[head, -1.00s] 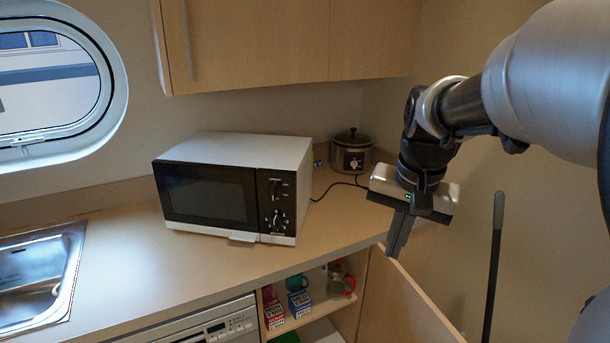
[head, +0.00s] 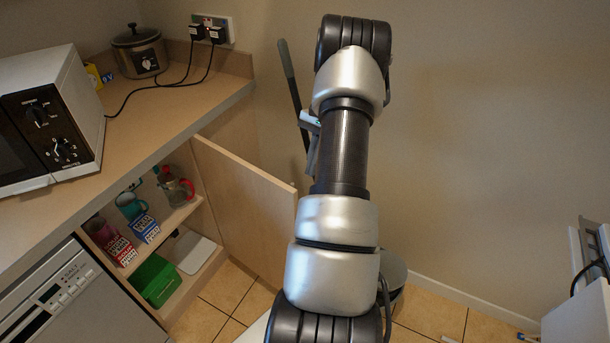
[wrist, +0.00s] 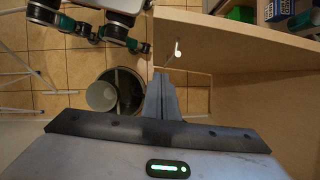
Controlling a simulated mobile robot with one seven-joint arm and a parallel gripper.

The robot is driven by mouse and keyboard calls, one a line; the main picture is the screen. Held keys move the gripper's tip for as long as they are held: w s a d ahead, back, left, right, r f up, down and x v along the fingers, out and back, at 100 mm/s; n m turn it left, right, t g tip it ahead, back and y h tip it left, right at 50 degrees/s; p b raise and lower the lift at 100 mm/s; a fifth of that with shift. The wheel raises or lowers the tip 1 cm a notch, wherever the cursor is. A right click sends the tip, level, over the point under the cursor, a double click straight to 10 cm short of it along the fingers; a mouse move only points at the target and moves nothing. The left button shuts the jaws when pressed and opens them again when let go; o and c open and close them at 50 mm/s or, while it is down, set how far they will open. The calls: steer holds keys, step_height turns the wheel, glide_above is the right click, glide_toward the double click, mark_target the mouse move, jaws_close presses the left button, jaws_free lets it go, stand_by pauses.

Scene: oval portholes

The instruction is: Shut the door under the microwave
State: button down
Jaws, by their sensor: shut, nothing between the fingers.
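The pale wooden door (head: 245,205) of the cupboard below the counter stands wide open in the head view, hinged on the right side of the opening. The microwave (head: 60,130) sits on the counter to the left. My gripper is mostly hidden behind my arm in the head view, past the door's free edge. In the wrist view my gripper (wrist: 163,82) has its fingers together and empty. A pale wood panel, seemingly the door (wrist: 235,38), lies just beyond the fingertips, with a small metal knob (wrist: 178,50) near its edge. Whether the fingers touch the door is unclear.
The open cupboard holds a green box (head: 156,279), small cartons (head: 145,228), a mug (head: 131,205) and a glass jug (head: 175,187). A dishwasher (head: 80,300) is left of it. A dark pole (head: 293,90) leans by the wall. A bin (wrist: 117,92) stands on the tiled floor.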

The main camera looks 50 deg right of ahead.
steer(key=a+f, duration=0.7)
steer(key=shift+s+f, duration=0.4)
steer(key=shift+s, duration=0.05)
